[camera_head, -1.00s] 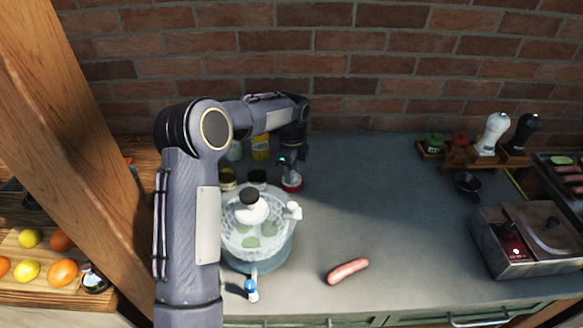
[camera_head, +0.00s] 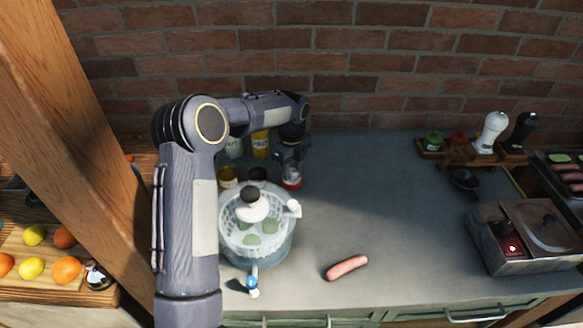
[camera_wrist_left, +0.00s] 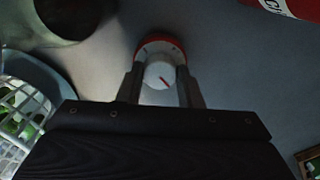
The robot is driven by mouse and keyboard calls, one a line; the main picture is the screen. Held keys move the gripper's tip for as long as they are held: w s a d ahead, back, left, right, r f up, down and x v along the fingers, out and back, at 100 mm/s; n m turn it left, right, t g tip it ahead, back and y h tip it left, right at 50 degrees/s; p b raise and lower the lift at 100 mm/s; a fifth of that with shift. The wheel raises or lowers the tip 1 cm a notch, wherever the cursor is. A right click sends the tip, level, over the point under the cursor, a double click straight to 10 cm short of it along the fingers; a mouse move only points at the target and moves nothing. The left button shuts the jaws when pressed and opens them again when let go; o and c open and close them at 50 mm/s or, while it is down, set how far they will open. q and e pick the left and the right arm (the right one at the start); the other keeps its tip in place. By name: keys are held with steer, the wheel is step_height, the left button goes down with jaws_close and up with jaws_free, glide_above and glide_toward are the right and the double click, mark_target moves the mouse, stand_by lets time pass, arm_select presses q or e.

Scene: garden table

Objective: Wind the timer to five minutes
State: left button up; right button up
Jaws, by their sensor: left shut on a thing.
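The timer (camera_head: 292,183) is a small round thing with a red rim and a white top, standing on the counter behind the salad spinner. In the left wrist view the timer (camera_wrist_left: 150,47) shows a white knob (camera_wrist_left: 159,76) with a red pointer mark, which points down and to the right. My left gripper (camera_head: 290,170) reaches down over the timer, and in the left wrist view its fingers (camera_wrist_left: 160,88) are shut on the knob from both sides. Part of the dial is hidden by the fingers. My right gripper is not in view.
The salad spinner (camera_head: 240,245) with its clear basket stands just in front of the timer. Jars and yellow bottles (camera_head: 260,145) stand behind and left. A sausage (camera_head: 346,267) lies at the front. The counter to the right (camera_head: 390,200) is clear.

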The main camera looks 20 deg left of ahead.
mark_target(292, 171)
arm_select(q)
steer(key=shift+r, duration=0.1)
steer(key=o, duration=1)
steer(key=shift+c, duration=0.2)
step_height(292, 171, up, 8)
steer(key=shift+f+b, duration=0.1)
steer(key=shift+b, duration=0.4)
steer(key=shift+f, duration=0.1)
